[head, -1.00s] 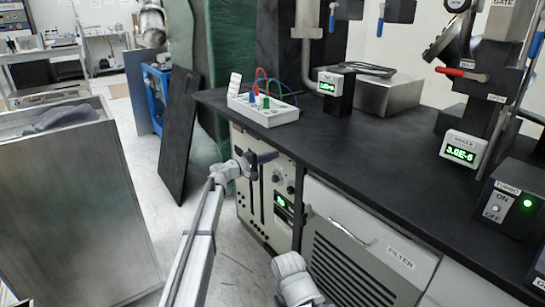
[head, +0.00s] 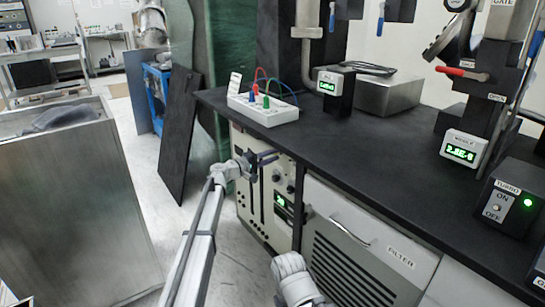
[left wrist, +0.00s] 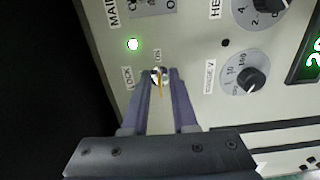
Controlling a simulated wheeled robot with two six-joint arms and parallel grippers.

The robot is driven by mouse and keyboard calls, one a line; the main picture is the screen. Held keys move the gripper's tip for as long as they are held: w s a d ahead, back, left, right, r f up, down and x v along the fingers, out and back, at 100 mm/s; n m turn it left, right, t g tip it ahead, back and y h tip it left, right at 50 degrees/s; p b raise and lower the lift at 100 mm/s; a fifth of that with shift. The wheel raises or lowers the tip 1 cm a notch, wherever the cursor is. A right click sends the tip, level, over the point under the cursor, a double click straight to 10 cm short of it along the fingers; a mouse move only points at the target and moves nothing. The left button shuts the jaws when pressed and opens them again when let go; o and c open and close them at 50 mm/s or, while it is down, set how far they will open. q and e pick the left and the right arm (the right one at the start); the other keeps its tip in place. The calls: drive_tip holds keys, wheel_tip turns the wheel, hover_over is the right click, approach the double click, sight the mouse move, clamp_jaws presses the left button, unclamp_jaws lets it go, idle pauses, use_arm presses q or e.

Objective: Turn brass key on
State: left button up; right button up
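The brass key (left wrist: 160,88) sits in a round lock on the beige panel (left wrist: 205,120) of the cabinet, between the labels LOCK and ON. In the left wrist view my left gripper (left wrist: 162,74) has its two fingers on either side of the key, with a gap between them. I cannot tell whether either finger touches the key. In the head view my left gripper (head: 264,158) is at the upper part of the cabinet front, under the bench edge, and hides the key. My right gripper is not in view; only a pale part of my right arm shows at the bottom.
Dials, including a black knob (left wrist: 251,80), and a green display (left wrist: 312,60) sit beside the lock. A green light (left wrist: 133,44) is lit near it. The black bench top (head: 330,140) overhangs the panel. A FILTER drawer (head: 365,235) is to the right.

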use_arm(q)
drive_tip(key=shift+o, duration=0.4)
drive_tip(key=v, duration=0.7)
drive_tip(key=shift+s+a, duration=0.25)
drive_tip(key=shift+a, duration=0.05)
